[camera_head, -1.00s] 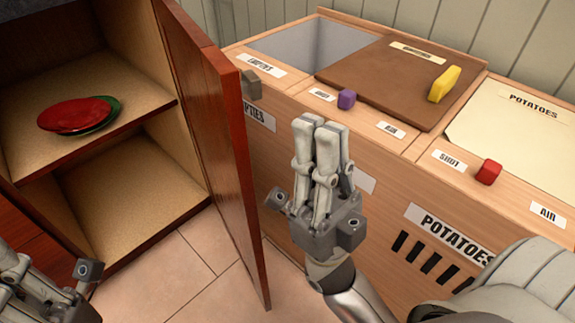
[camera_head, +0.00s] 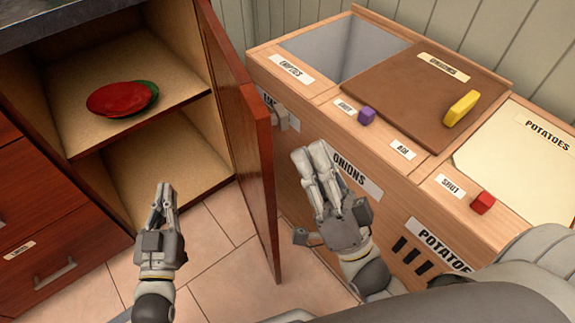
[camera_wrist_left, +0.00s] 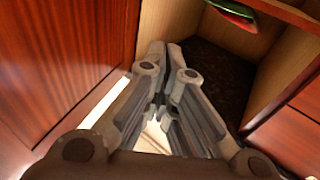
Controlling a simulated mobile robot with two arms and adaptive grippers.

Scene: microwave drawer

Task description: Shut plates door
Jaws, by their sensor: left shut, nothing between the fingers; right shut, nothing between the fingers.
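The plates door (camera_head: 240,140) is a reddish-brown wooden door. It stands wide open at the right side of the cabinet. Inside, a red plate (camera_head: 117,99) lies partly over a green plate (camera_head: 151,88) on the upper shelf (camera_head: 150,60). My left gripper (camera_head: 165,190) is shut and empty, in front of the cabinet opening, left of the door. In the left wrist view it (camera_wrist_left: 165,50) points into the cabinet, with the door (camera_wrist_left: 60,70) at left. My right gripper (camera_head: 312,150) is shut and empty, on the door's outer side, apart from it as far as I can tell.
A wooden bin unit (camera_head: 400,200) labelled onions and potatoes stands close right of the door. On it are a purple block (camera_head: 366,116), a yellow handle (camera_head: 462,108) and a red block (camera_head: 483,203). Drawers (camera_head: 45,235) are at left. The tiled floor (camera_head: 215,280) is clear.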

